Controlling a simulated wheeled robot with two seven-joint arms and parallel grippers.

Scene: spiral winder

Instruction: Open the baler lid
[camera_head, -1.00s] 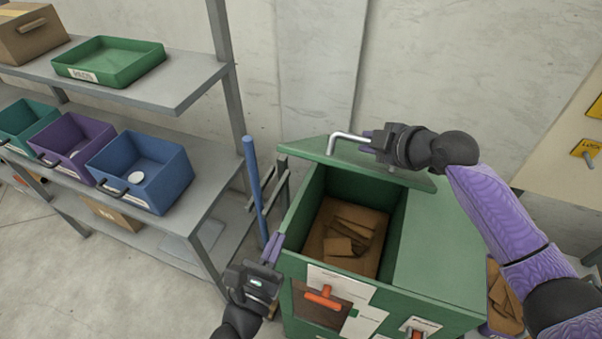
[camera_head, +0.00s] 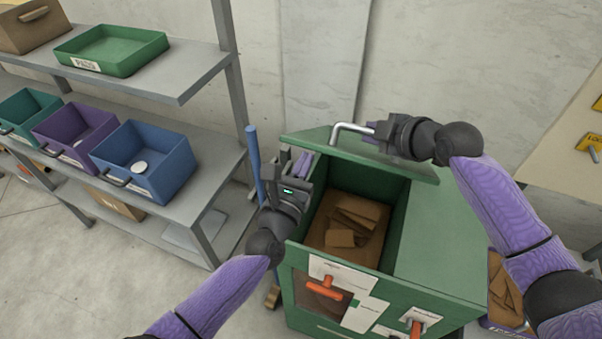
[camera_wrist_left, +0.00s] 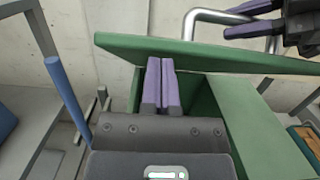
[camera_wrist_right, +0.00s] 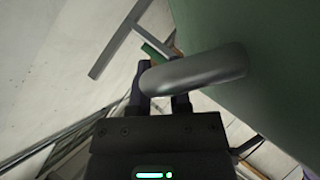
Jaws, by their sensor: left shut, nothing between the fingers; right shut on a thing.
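The green baler (camera_head: 440,245) stands front centre with its lid (camera_head: 310,139) raised at the back of the opening. Brown cardboard pieces (camera_head: 352,222) lie inside. My right gripper (camera_head: 372,134) is shut on the lid's metal handle (camera_head: 345,127); the bent bar also shows close up in the right wrist view (camera_wrist_right: 200,68). My left gripper (camera_head: 303,162) is shut and empty at the left side of the opening, just below the lid. In the left wrist view its purple fingers (camera_wrist_left: 161,82) are together and point up at the lid's underside (camera_wrist_left: 200,55). I cannot tell whether they touch it.
A grey shelf rack (camera_head: 205,160) on the left holds a green tray (camera_head: 112,50) and coloured bins, including a blue bin (camera_head: 150,165). A blue pole (camera_head: 254,160) stands between rack and baler. Orange handles (camera_head: 318,287) are on the baler front. A wall is behind.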

